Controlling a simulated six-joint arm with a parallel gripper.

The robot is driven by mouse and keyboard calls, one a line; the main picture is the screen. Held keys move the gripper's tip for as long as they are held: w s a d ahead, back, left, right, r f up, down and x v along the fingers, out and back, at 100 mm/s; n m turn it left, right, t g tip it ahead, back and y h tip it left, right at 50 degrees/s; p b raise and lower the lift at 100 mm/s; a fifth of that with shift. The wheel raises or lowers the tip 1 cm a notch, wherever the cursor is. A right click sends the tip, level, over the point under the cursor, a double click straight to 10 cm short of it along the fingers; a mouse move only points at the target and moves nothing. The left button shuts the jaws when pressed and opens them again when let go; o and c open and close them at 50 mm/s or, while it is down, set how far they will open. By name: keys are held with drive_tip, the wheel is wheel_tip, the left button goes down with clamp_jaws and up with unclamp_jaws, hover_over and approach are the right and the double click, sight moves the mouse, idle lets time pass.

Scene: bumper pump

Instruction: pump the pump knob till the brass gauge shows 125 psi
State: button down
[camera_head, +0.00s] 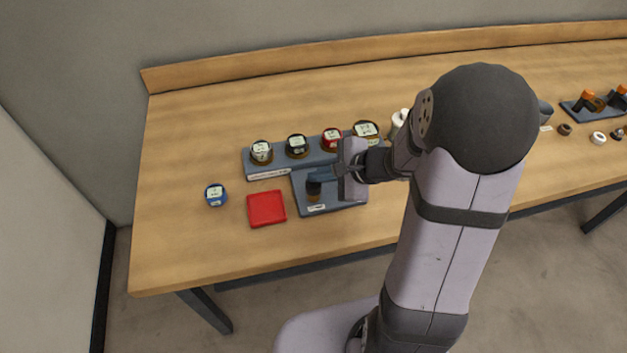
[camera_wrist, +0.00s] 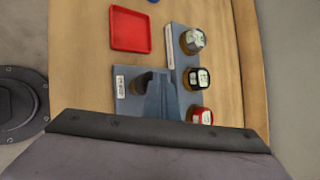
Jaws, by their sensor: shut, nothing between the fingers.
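The pump knob (camera_head: 314,187) is a dark cap on a blue-grey base plate (camera_head: 330,208). My gripper (camera_head: 320,174) is shut and empty, its fingertips close beside or over the knob. In the wrist view the shut fingers (camera_wrist: 160,88) reach next to the dark knob (camera_wrist: 141,82) and hide part of it; I cannot tell whether they touch. Several round gauges with small displays stand on a rack behind the pump. The rightmost gauge (camera_head: 366,130) has a brownish rim and looks like the brass one. Its reading is too small to read, and it is not visible in the wrist view.
A red tray (camera_head: 266,208) and a loose blue gauge (camera_head: 215,194) lie to the left. More small parts are at the right.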

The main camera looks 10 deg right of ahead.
sight(318, 184)
drive_tip(key=shift+s+f+b, duration=0.1)
drive_tip(key=shift+f+b, duration=0.55)
drive_tip(key=shift+f, duration=0.05)
idle(0.5)
drive_tip(key=shift+r, duration=0.1)
drive_tip(key=shift+r+p, duration=1.2)
drive_tip(key=shift+r, duration=0.2)
wheel_tip(318, 184, up, 5)
drive_tip(key=p, duration=0.4)
idle(0.7)
